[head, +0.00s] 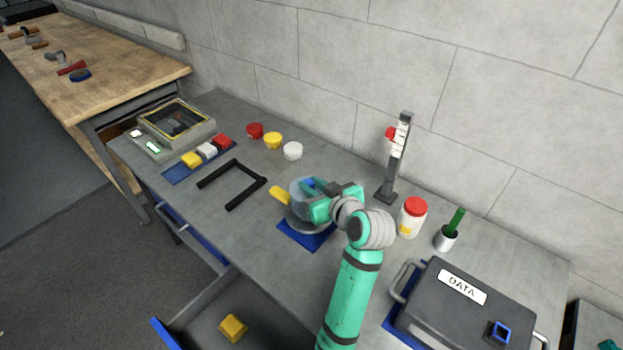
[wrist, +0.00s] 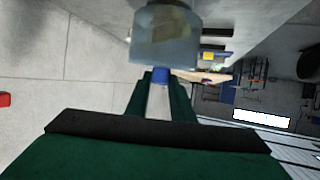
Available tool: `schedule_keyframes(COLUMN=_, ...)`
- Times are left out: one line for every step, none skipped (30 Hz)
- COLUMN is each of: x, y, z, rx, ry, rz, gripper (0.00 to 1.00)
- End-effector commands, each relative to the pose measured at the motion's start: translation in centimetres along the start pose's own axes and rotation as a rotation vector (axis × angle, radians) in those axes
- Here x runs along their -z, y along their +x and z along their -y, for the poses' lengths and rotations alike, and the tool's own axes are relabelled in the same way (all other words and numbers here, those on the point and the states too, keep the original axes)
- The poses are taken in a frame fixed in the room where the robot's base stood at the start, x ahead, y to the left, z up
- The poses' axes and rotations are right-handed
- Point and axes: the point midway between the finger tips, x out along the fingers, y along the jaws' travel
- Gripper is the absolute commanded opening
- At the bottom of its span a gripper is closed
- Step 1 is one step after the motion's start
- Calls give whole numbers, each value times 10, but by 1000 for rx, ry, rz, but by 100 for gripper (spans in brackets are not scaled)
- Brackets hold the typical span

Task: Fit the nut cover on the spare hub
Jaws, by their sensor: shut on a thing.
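My gripper (head: 318,190) is shut on the blue knob (wrist: 160,76) of a translucent, pale blue-grey cup-shaped cover, which I take as the nut cover (wrist: 165,40). The cover also shows in the head view (head: 297,187), beside my fingers and over a grey round piece (head: 303,226), likely the spare hub. That piece stands on a blue mat (head: 305,238), with a yellow handle-like part (head: 280,196) at its left. My gripper hides much of both. I cannot tell whether the cover touches the hub.
A black U-shaped frame (head: 235,166) lies left. Red, yellow and white caps stand behind it. A post (head: 396,165), a red-lidded jar (head: 412,217), a cup (head: 446,238) and a DATA case (head: 470,305) stand right. An open drawer (head: 205,330) holds a yellow block (head: 233,327).

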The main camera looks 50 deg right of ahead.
Motion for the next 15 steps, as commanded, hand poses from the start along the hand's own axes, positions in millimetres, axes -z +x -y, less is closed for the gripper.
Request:
schedule_keyframes(x=-5, y=2, z=0, rx=1, ry=1, rz=2, gripper=0)
schedule_keyframes(x=-7, y=3, z=0, rx=1, ry=0, rz=2, gripper=0)
schedule_keyframes(x=-10, y=4, z=0, rx=1, ry=1, rz=2, gripper=0)
schedule_keyframes(x=-12, y=5, z=0, rx=0, ry=1, rz=1, gripper=0)
schedule_keyframes(x=-13, y=5, z=0, rx=0, ry=1, rz=1, gripper=0)
schedule_keyframes(x=-15, y=6, z=0, rx=0, ry=1, rz=1, gripper=0)
schedule_keyframes(x=-16, y=7, z=0, rx=0, ry=1, rz=1, gripper=0)
schedule_keyframes(x=-18, y=7, z=0, rx=0, ry=1, rz=1, gripper=0)
schedule_keyframes(x=-19, y=8, z=0, rx=0, ry=1, rz=1, gripper=0)
schedule_keyframes(x=-20, y=8, z=0, rx=0, ry=1, rz=1, gripper=0)
schedule_keyframes(x=-20, y=8, z=0, rx=0, ry=1, rz=1, gripper=0)
schedule_keyframes(x=-20, y=8, z=0, rx=0, ry=1, rz=1, gripper=0)
schedule_keyframes(x=-21, y=8, z=0, rx=0, ry=1, rz=1, gripper=0)
schedule_keyframes(x=-21, y=8, z=0, rx=0, ry=0, rz=0, gripper=0)
schedule_keyframes(x=-21, y=8, z=0, rx=0, ry=0, rz=0, gripper=0)
